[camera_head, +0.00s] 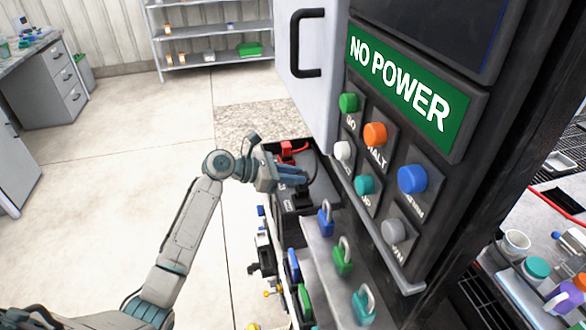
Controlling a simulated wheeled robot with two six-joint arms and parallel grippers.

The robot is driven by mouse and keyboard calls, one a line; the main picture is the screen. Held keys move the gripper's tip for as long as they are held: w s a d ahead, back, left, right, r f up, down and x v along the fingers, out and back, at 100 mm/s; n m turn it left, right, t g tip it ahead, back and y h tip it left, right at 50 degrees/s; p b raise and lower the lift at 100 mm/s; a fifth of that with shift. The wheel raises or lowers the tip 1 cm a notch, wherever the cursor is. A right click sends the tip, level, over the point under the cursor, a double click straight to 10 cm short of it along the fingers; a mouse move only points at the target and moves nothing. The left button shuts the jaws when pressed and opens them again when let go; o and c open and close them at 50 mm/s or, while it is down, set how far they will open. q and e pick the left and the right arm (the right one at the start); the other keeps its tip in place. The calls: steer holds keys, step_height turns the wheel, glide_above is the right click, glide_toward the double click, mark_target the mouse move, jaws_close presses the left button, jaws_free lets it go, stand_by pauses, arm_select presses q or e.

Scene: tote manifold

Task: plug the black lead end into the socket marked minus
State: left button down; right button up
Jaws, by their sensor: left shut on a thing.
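My left gripper (298,179) reaches in from the left over a dark box-like unit (290,228) below the panel. Its fingers are shut on the black lead end (303,196), which shows small and dark at the fingertips, just above or against the unit. I cannot tell whether the lead end touches it. A red connector (287,149) sits at the far end of the unit. The socket marked minus cannot be made out; the gripper and the lead end cover part of the unit. My right gripper is out of view.
A tall cabinet with a green "NO POWER" sign (402,84) and several coloured buttons stands close on the right. A ledge (318,262) with blue, green and teal padlocks lies in front. A white door (310,100) with a black handle is behind. Open floor lies left.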

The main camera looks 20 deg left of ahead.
arm_select(q)
steer(key=shift+f, duration=1.55)
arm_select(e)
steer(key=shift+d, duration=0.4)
arm_select(q)
steer(key=c, duration=1.1)
jaws_free()
steer(key=shift+c, duration=0.2)
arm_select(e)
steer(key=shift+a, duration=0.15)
